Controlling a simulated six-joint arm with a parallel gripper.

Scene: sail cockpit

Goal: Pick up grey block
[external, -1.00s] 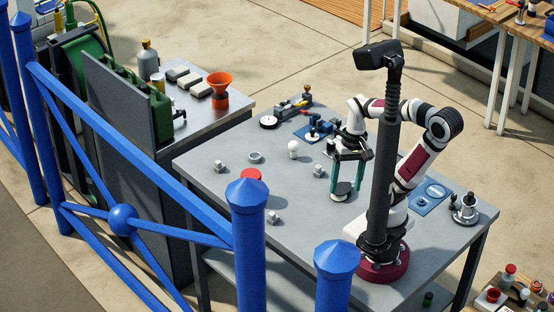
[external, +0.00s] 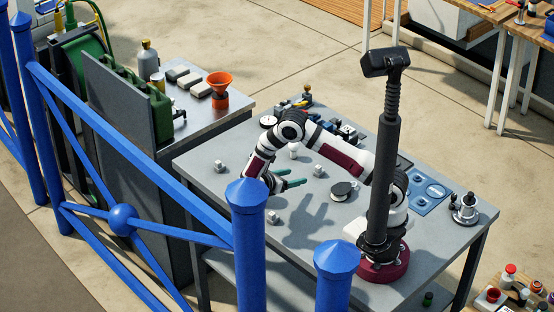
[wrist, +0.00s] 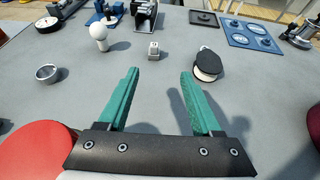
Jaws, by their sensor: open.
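A small grey block (wrist: 154,49) stands on the grey table in the wrist view, a little beyond my fingertips and roughly between their lines. It also shows in the external view (external: 318,170), just right of the fingers. Two similar small grey pieces stand at the table's left (external: 220,166) and front (external: 272,217). My gripper (external: 303,177) is open and empty, its green fingers pointing right, low over the table. In the wrist view, the gripper (wrist: 159,75) has clear space between its fingers, apart from the block.
A black-and-white disc (wrist: 207,65) lies beyond the right finger. A white bulb-shaped piece (wrist: 98,36) and a metal ring (wrist: 47,73) are at the left, and a red disc (wrist: 40,150) is close beside the gripper. Blue fixtures (wrist: 250,35) occupy the far side.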

